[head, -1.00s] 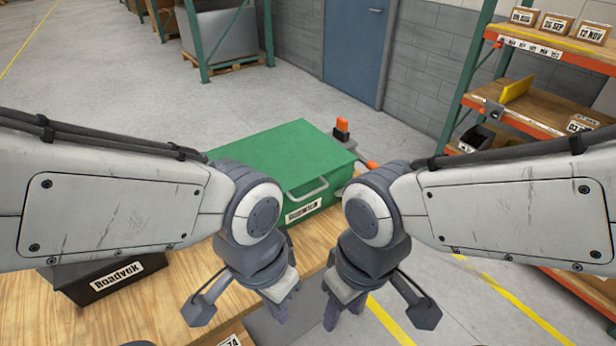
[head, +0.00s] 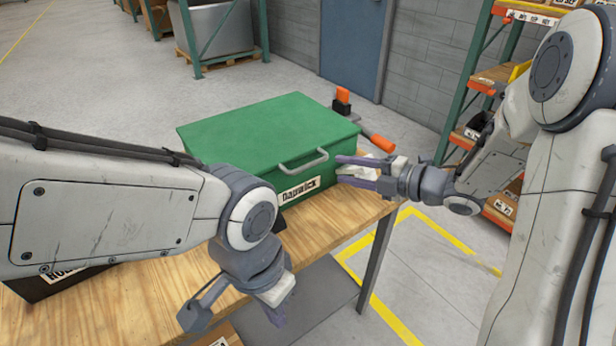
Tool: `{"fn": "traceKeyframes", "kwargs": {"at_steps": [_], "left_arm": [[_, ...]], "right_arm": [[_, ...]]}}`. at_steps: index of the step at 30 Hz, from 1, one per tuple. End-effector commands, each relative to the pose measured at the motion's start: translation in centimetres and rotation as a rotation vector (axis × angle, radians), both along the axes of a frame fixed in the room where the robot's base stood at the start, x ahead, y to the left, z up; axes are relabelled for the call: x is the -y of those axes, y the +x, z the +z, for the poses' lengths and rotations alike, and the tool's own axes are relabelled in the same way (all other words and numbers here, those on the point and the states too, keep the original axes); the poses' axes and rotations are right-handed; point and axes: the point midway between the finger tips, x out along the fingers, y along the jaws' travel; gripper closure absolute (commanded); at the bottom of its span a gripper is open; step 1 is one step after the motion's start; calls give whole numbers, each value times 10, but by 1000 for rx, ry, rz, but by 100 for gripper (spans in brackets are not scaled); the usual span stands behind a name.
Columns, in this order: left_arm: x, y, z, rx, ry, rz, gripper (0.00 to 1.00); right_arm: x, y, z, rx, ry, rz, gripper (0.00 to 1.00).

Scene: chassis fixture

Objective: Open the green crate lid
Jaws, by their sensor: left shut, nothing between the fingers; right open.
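The green crate (head: 235,137) stands on the wooden table with its lid down. A grey handle (head: 304,160) sits on its front face, above a white label (head: 300,190). My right gripper (head: 340,169) is open and empty. Its fingers point left, just to the right of the handle, near the crate's front right corner; I cannot tell whether they touch the crate. My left gripper (head: 278,318) is shut and empty, pointing down near the table's front edge, below and in front of the crate.
The wooden table (head: 330,222) has bare wood in front of the crate. A black box (head: 40,285) is partly hidden behind my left arm. An orange-handled tool (head: 378,143) lies by the crate's right side, with an orange-topped item (head: 342,97) behind. Shelving (head: 475,75) stands at right.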

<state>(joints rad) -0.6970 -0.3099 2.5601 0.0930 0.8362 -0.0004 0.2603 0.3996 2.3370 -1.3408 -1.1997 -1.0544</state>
Motion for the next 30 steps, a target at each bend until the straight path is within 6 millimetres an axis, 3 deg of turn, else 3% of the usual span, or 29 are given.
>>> {"fn": "traceKeyframes", "kwargs": {"at_steps": [7, 21, 30], "left_arm": [[0, 0, -5, 0, 0, 0, 100], [0, 0, 10, 0, 0, 0, 100], [0, 0, 12, 0, 0, 0, 100]], "right_arm": [[-4, -7, -2, 68, 42, 86, 55], [-72, 33, -16, 66, 42, 85, 55], [-86, 42, -20, 67, 41, 82, 55]]}}
